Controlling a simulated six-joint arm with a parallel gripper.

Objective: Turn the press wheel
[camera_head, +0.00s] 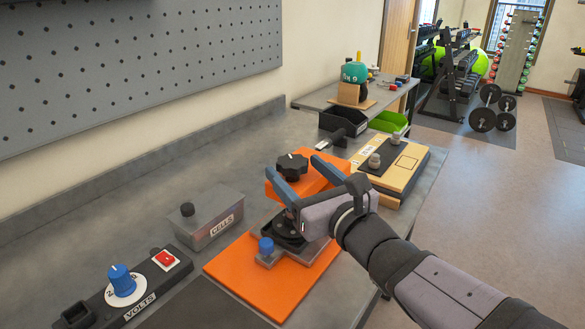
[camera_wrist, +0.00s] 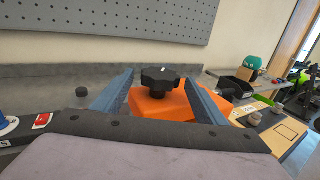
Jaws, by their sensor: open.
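The press wheel is a black lobed knob (camera_head: 291,166) on top of an orange press body (camera_head: 318,179). My gripper (camera_head: 298,166) is open, with blue fingers close to the wheel in the head view. In the wrist view the wheel (camera_wrist: 160,77) sits between the two spread blue fingers (camera_wrist: 158,82), beyond the wrist, with a gap on each side. My gripper hides part of the press in the head view.
A grey CELLS box (camera_head: 213,219) and a VOLTS panel (camera_head: 135,292) with a blue dial and red switch stand at the left. A wooden board (camera_head: 398,184) with grey knobs, black bin (camera_head: 343,121) and green bin (camera_head: 388,121) stand behind to the right.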

